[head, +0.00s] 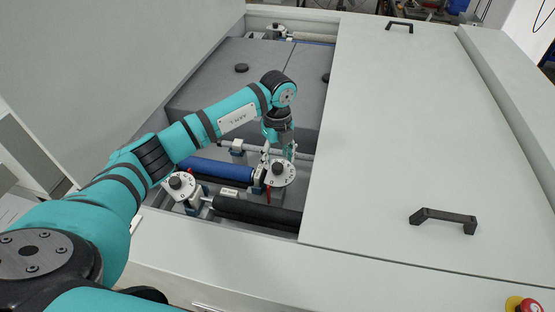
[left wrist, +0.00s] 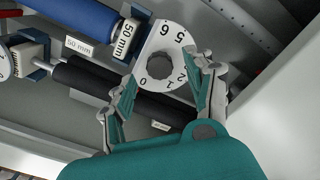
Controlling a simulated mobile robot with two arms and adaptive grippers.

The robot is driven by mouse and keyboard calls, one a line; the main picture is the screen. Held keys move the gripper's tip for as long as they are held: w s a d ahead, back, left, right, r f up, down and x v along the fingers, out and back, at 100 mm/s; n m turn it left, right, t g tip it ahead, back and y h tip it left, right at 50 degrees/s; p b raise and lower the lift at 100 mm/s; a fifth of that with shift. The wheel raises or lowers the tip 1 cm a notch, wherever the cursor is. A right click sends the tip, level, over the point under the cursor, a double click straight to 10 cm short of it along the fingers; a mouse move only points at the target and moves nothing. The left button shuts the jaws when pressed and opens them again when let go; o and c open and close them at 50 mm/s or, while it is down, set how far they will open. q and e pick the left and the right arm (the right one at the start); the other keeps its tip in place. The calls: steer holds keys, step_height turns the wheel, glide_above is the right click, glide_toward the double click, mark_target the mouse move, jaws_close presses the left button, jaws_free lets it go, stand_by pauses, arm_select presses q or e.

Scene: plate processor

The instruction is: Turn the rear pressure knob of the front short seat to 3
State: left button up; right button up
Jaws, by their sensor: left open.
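A white numbered dial with a dark round knob (left wrist: 160,66) is between the two fingers of my left gripper (left wrist: 164,69) in the left wrist view. The fingers are spread, one on each side of the knob. The digits 0, 1, 2, 5 and 6 show; the right finger is close to the part between 2 and 5. In the head view the same dial (head: 282,174) lies below my left gripper (head: 281,155), near the cover's edge. Another dial with a black knob (head: 177,182) sits nearer the front left. My right gripper is not in view.
A blue roller (head: 215,170) and a black roller (head: 255,213) lie beside the dials. The grey cover (head: 400,140) with black handles (head: 443,218) borders the opening at right. Grey blocks (head: 235,80) fill the back. A red button (head: 526,306) is at the front right corner.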

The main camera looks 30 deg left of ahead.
mark_target(278, 166)
arm_select(q)
step_height(278, 166, down, 2)
steer(key=shift+f, duration=0.1)
steer(key=shift+f+p, duration=0.3)
steer(key=shift+f, duration=0.3)
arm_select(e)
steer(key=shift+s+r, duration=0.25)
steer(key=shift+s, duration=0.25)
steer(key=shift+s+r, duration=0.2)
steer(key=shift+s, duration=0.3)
arm_select(q)
steer(key=c, duration=0.4)
jaws_close()
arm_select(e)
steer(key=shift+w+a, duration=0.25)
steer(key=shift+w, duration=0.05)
